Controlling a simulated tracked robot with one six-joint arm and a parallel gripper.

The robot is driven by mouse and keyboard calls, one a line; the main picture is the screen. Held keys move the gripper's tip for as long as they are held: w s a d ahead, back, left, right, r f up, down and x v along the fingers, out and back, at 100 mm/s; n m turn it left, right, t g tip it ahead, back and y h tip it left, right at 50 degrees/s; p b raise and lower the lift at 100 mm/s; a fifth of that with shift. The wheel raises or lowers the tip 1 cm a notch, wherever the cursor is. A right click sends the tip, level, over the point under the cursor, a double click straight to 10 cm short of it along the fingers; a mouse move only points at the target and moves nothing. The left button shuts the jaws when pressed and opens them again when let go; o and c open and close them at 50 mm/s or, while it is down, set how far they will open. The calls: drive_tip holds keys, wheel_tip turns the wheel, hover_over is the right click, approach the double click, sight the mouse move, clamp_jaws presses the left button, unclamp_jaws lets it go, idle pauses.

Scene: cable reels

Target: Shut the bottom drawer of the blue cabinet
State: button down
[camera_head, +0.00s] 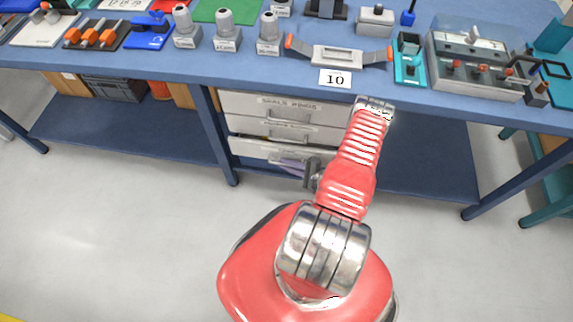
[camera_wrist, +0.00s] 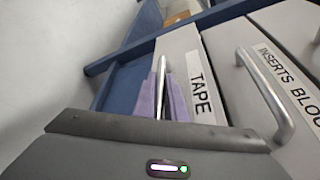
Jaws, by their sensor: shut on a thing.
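A set of light grey drawers sits in a blue frame under the bench. The bottom drawer (camera_head: 250,148) stands slightly out, with a narrow dark gap along its top edge. In the wrist view its front (camera_wrist: 180,42) carries the label TAPE. My gripper (camera_head: 292,165) is at this drawer's front, low under the bench. In the wrist view its purple-padded fingers (camera_wrist: 163,92) are shut on the metal handle (camera_wrist: 162,68), one on each side. The handle is mostly hidden by the gripper in the head view.
The drawer above (camera_wrist: 256,85), labelled INSERTS, has a bar handle (camera_wrist: 266,90) close beside my gripper. The blue bench top (camera_head: 290,78) overhangs the drawers and holds several fixtures. A bench leg (camera_head: 218,140) stands left of the drawers. The grey floor (camera_head: 120,200) in front is clear.

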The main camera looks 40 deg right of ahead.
sight(290, 158)
drive_tip(key=shift+f, duration=0.1)
drive_tip(key=shift+w+d, duration=0.6)
drive_tip(key=shift+d, duration=0.2)
drive_tip(key=shift+w+d, duration=0.55)
drive_tip(key=shift+d, duration=0.25)
drive_tip(key=c, duration=2.1)
unclamp_jaws()
drive_tip(key=v, duration=1.3)
drive_tip(key=shift+s, duration=0.25)
